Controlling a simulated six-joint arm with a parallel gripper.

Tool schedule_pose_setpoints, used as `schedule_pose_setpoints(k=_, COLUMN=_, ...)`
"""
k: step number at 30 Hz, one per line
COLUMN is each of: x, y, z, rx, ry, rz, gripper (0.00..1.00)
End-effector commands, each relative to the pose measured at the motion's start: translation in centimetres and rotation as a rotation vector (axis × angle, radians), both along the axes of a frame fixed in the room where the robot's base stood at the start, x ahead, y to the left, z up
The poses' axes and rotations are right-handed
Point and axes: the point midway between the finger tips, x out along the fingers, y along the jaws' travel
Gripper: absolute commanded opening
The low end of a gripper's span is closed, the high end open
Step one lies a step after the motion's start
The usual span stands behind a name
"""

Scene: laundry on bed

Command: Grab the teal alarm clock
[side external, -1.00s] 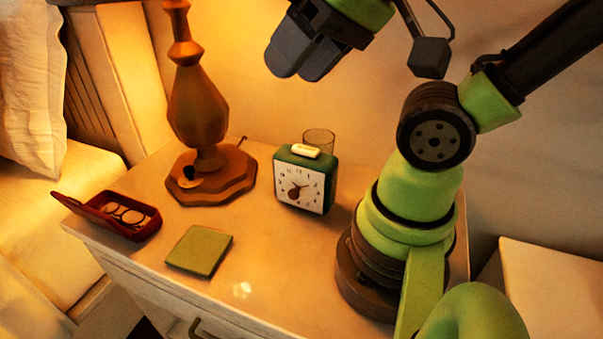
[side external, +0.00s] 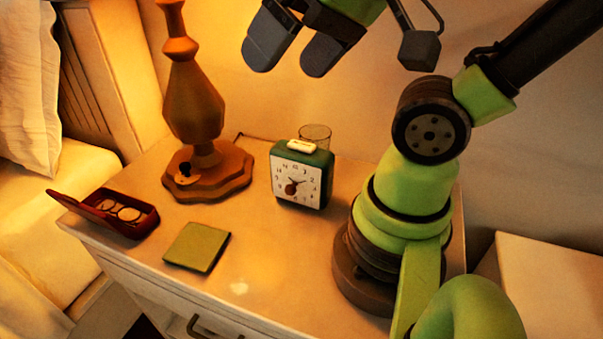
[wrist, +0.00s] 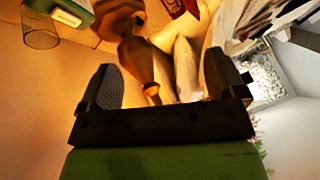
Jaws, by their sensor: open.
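The teal alarm clock (side external: 304,172) stands upright on the nightstand, its white square dial facing the front and a cream button on top. In the wrist view only part of the clock (wrist: 66,12) shows, at the upper left edge. My gripper (side external: 287,66) is open and empty, high above the nightstand and well above the clock, not touching it. In the wrist view the two fingers of my gripper (wrist: 160,88) stand wide apart with nothing held between them.
A drinking glass (side external: 316,133) stands right behind the clock. A wooden lamp (side external: 195,100) rises to its left. An open red box (side external: 120,212) with coins and a green pad (side external: 197,247) lie on the nightstand (side external: 270,250). The surface in front of the clock is clear.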

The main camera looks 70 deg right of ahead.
Motion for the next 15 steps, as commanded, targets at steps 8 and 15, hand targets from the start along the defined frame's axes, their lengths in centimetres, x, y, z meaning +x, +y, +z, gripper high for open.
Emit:
schedule_pose_setpoints(k=8, x=3.8, y=-5.0, z=-4.1, rx=-0.182, ry=0.240, rz=0.044, gripper=0.89)
schedule_pose_setpoints(k=15, x=4.9, y=-10.8, z=-9.9, rx=-0.255, ry=0.481, rz=0.178, gripper=0.89)
